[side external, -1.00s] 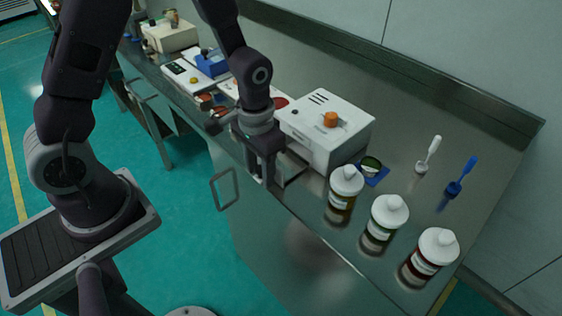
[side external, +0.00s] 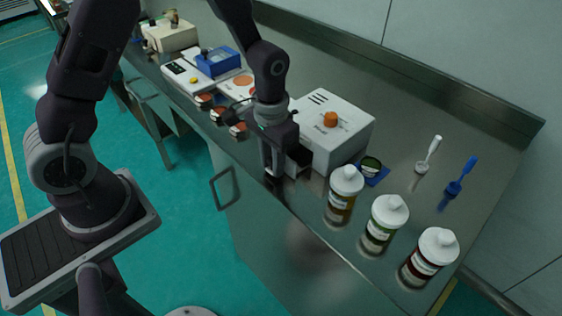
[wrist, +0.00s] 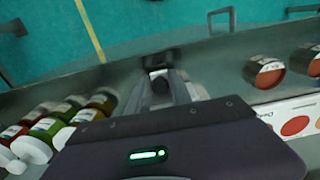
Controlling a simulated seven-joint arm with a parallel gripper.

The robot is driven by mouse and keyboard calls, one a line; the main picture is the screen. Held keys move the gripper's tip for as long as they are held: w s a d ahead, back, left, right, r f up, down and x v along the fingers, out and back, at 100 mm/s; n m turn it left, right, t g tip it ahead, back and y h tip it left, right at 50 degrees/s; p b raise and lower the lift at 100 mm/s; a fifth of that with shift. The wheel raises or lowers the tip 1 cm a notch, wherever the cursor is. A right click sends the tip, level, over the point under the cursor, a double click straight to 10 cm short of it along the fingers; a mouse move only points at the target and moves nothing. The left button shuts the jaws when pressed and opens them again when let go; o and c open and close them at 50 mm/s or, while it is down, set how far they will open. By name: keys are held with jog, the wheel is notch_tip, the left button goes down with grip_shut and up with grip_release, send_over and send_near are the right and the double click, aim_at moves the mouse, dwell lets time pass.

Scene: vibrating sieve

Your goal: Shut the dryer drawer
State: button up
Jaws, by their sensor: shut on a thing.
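The dryer (side external: 340,112) is a white box with an orange knob on top, standing on the steel bench in the side external view. Its drawer (side external: 300,157) sticks out a little from the front, low down, with a dark interior. My gripper (side external: 273,172) points down right in front of the drawer and hides much of its front. In the wrist view, the fingers (wrist: 165,92) are closed around a small dark piece, seemingly the drawer's handle (wrist: 160,84). The contact is partly hidden and blurred. The dryer is hidden in the wrist view.
Several capped bottles (side external: 384,222) stand at the bench's front right. A small dish on a blue mat (side external: 377,177) sits beside the dryer, with two brushes (side external: 430,152) behind. Sample jars (side external: 238,130) and a blue-topped device (side external: 218,60) stand left. Bench behind the dryer is clear.

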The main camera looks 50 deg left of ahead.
jog(key=shift+w, duration=0.3)
jog(key=shift+w, duration=2)
jog(key=shift+w, duration=0.5)
jog(key=o, duration=0.9)
jog(key=shift+c, duration=0.2)
notch_tip(320, 180, up, 8)
